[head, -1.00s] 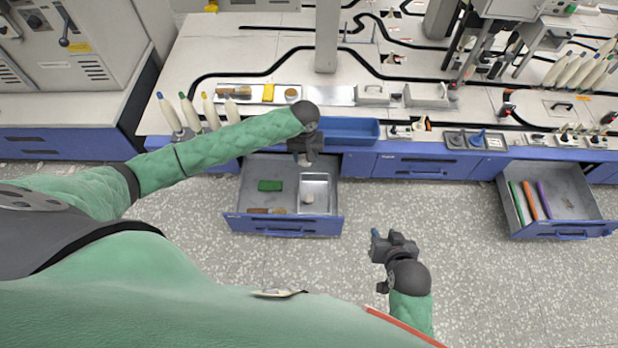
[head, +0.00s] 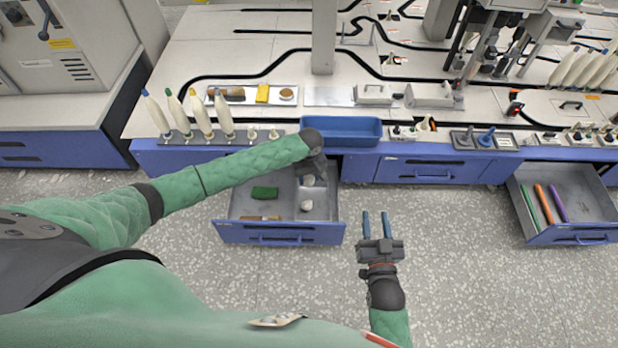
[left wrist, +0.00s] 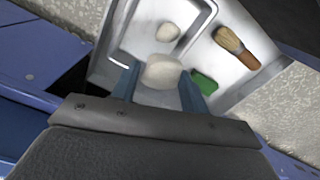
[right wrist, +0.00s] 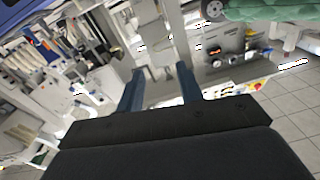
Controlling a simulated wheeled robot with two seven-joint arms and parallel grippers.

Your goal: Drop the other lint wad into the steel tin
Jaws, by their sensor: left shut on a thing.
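My left gripper (head: 309,181) is over the right part of the open drawer. In the left wrist view its fingers (left wrist: 161,84) are shut on a pale lint wad (left wrist: 163,70). The held wad appears over the steel tin (left wrist: 198,32), but its height above the floor of the tin is hard to tell. Another pale lint wad (left wrist: 167,32) lies in the tin, and it also shows in the head view (head: 307,206). My arm hides part of the tin in the head view. My right gripper (head: 376,214) is open and empty, to the right of the drawer.
The drawer (head: 235,210) also holds a green block (head: 265,192) and a brush (left wrist: 238,48) beside the tin. A blue bin (head: 345,130) stands on the bench behind my left gripper. Another open drawer (head: 585,228) is at the right. The floor between the drawers is clear.

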